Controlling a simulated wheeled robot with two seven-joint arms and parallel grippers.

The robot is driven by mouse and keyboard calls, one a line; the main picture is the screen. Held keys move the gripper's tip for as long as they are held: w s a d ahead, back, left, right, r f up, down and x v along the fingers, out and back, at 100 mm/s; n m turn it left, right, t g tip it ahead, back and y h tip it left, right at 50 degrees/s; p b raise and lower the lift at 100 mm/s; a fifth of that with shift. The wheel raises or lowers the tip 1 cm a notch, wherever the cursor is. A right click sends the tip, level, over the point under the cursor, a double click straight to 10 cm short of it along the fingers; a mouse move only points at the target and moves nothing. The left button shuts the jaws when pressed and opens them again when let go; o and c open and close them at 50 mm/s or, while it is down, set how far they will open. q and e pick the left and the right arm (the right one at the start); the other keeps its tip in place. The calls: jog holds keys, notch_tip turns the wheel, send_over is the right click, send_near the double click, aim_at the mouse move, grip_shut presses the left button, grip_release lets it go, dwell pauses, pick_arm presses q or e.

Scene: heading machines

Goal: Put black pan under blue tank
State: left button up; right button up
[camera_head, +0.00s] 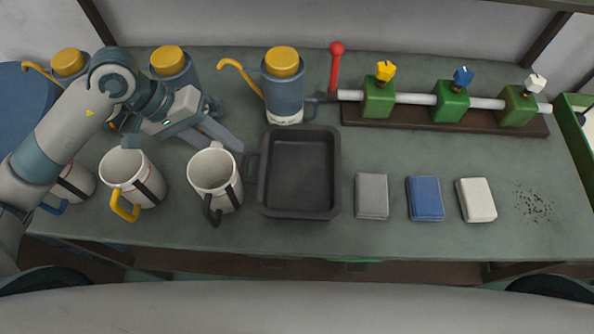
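The black pan (300,172) is a rectangular, empty, deep tray lying flat on the table's middle, with a handle on its left side. A large blue rounded thing (22,95), which may be the blue tank, is cut off at the left edge; its underside is hidden. My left gripper (227,128) is above the table, left of the pan and apart from it. Its fingers look spread and hold nothing visible. My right gripper is not in view.
Oil cans with yellow lids (283,85) stand along the back; mugs (215,178) stand left of the pan. A valve rack (445,117) is at the back right. Grey (372,196), blue (425,198) and white (477,200) cloths lie right of the pan, beside dark specks (535,203).

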aim_at(246, 160)
pick_arm(q)
jog(key=shift+s+d+f+p, duration=0.2)
jog(key=shift+d+f+p, duration=0.2)
jog(key=shift+d+p, duration=0.35)
jog(key=p+x, duration=0.2)
jog(key=shift+s+d+f, duration=0.1)
jog(key=shift+d+f, duration=0.35)
jog(key=shift+f, duration=0.3)
grip_shut()
